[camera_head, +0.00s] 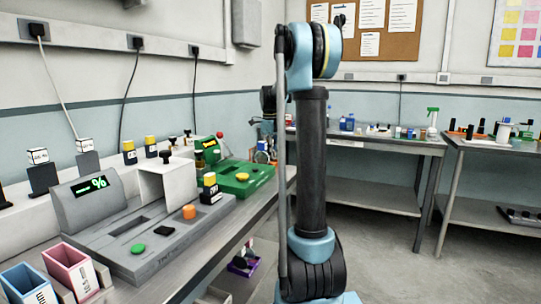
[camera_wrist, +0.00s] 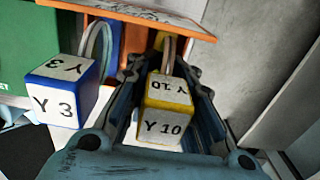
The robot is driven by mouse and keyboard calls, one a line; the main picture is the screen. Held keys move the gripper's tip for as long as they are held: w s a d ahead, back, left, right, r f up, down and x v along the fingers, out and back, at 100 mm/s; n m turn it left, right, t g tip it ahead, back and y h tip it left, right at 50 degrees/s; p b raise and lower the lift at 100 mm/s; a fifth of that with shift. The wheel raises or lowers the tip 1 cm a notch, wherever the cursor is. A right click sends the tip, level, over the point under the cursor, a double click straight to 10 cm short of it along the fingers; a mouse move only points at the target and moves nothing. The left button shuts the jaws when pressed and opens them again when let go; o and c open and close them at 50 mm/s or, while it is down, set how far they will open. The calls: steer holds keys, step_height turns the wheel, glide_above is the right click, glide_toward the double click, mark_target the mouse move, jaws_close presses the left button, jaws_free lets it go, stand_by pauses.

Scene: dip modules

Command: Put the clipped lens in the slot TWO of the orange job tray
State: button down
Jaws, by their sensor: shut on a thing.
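In the wrist view, my gripper (camera_wrist: 168,74) has its two blue fingers on either side of a yellow-edged white block marked Y 10 (camera_wrist: 165,124) and is shut on it. A pale loop rises from the far side of this block. A blue-edged white block marked Y 3 (camera_wrist: 62,95) stands close by on the left, with a grey loop behind it. I cannot tell whether either block belongs to the clipped lens. An orange-edged board (camera_wrist: 130,14) lies across the top; I cannot tell if it is the orange job tray. The head view does not clearly show my gripper.
In the head view, a grey tester (camera_head: 95,200) with a lit display stands on the left bench, beside a green unit (camera_head: 240,178). Blue and pink bins (camera_head: 70,268) stand at the front. Benches with small items (camera_head: 375,143) line the back wall. The floor between is clear.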

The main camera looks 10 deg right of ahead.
steer(key=c, duration=1.4)
jaws_free()
steer(key=shift+r, duration=0.1)
step_height(320, 180, up, 12)
steer(key=shift+s, duration=0.15)
